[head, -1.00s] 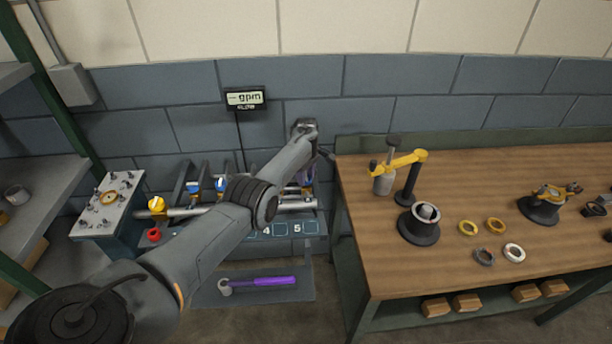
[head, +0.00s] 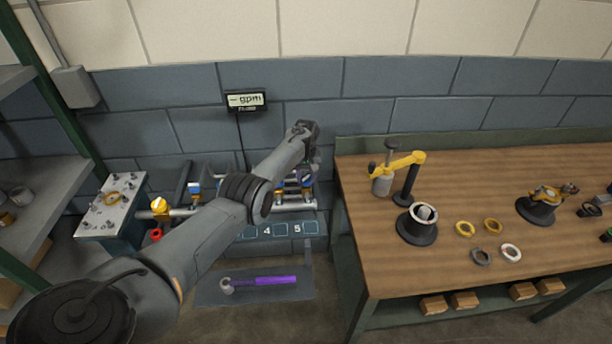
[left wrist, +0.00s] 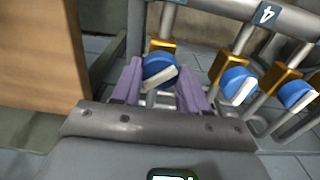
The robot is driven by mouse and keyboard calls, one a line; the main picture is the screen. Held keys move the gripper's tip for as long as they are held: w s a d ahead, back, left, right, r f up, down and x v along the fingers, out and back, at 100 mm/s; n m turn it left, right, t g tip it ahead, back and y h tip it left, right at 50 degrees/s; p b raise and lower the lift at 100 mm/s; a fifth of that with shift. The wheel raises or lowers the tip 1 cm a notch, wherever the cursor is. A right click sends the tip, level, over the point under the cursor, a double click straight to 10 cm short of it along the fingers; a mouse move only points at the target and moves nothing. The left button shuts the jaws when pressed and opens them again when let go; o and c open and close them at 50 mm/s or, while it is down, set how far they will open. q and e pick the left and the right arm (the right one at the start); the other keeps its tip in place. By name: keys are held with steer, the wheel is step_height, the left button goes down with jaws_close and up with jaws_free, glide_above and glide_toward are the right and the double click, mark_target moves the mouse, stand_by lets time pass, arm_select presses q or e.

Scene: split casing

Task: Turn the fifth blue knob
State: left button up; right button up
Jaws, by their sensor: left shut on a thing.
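The fifth blue knob (left wrist: 159,69), with a white bar across its face, sits on a brass valve body at the row's right end. In the left wrist view, the purple fingers of my left gripper (left wrist: 160,88) are on either side of it and shut on it. My left gripper's fingertips are hard to make out there. My right gripper is not in view.
Neighbouring blue knobs (left wrist: 238,85) stand close to the right in the wrist view. A flow display (head: 245,99) hangs on the wall. A purple-handled tool (head: 262,281) lies on a mat below. The wooden workbench (head: 365,245) stands close on the right.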

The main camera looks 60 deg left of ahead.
arm_select(q)
steer(key=m, duration=0.4)
steer(key=shift+m, duration=0.3)
steer(key=m, duration=0.3)
steer(key=shift+m, duration=0.6)
steer(key=shift+b, duration=0.3)
steer(key=o, duration=1.1)
steer(key=shift+c, duration=0.2)
steer(key=shift+r, duration=0.1)
